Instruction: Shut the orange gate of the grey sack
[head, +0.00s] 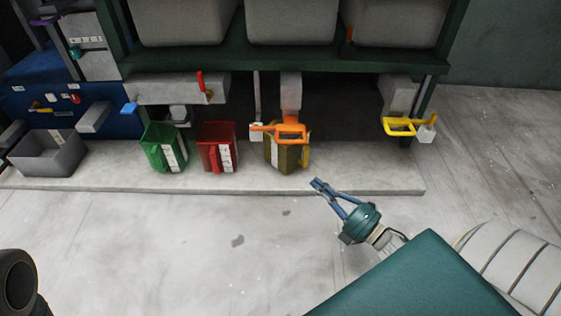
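The orange gate (290,131) is a flat frame with a handle reaching left. It sits under the grey chute (291,92) below the middle grey sack (291,20). An olive bucket (285,155) stands right beneath it. Whether the gate is open or shut is not clear from this angle. My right gripper (318,184) is in front of the ledge, below and right of the gate and apart from it. Its blue fingers come together at the tips with nothing seen between them. My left gripper is out of view.
A green bucket (163,148) and a red bucket (217,147) stand left of the olive one on the pale ledge (350,182). A yellow gate (400,126) hangs at the right. A grey bin (47,154) is at far left. The floor in front is clear.

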